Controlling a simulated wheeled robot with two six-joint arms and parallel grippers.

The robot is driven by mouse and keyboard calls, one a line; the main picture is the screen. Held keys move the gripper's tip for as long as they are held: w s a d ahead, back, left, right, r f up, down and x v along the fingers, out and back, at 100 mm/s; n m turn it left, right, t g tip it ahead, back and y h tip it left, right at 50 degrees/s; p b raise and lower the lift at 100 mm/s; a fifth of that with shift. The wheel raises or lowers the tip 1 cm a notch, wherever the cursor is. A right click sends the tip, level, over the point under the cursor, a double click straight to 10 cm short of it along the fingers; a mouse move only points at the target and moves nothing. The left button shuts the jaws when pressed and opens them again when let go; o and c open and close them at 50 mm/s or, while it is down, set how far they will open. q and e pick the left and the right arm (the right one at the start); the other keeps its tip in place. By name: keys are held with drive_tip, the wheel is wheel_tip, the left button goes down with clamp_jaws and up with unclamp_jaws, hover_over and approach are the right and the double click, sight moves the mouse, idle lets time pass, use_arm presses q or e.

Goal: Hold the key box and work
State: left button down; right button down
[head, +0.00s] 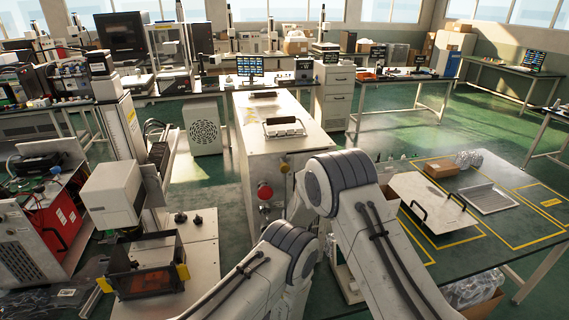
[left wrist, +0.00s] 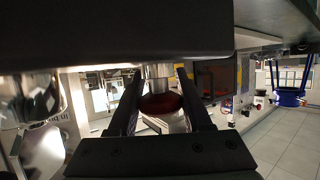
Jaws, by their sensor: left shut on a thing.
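I cannot pick out a key box for sure. A white cabinet (head: 290,140) with a black handle on top stands ahead of my arms; a red knob (head: 265,191) sits on its front face. In the left wrist view, my left gripper (left wrist: 159,78) has its two dark fingers either side of a dark red round part (left wrist: 160,103) with a shiny metal collar (left wrist: 158,79), and is shut on it. I cannot tell whether this is the cabinet's red knob. In the head view my arm links hide the left gripper. My right gripper is not seen.
A bench on the right holds a white panel with black handles (head: 432,206), a metal tray (head: 487,199) and a cardboard box (head: 439,168). A white machine (head: 113,193) and an orange-trimmed box (head: 148,265) stand at left. Green floor is open behind the right bench.

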drive_tip(key=shift+f, duration=0.25)
drive_tip(key=shift+s+a, duration=0.2)
drive_tip(key=shift+a, duration=0.35)
idle(0.9)
drive_tip(key=shift+w+a, duration=0.45)
drive_tip(key=shift+w, duration=0.05)
idle(0.6)
drive_tip(key=shift+w, duration=0.1)
drive_tip(key=shift+w+d, duration=0.2)
drive_tip(key=shift+w, duration=0.05)
drive_tip(key=shift+r, duration=0.15)
wheel_tip(320, 180, up, 6)
drive_tip(key=shift+f, duration=0.15)
idle(0.4)
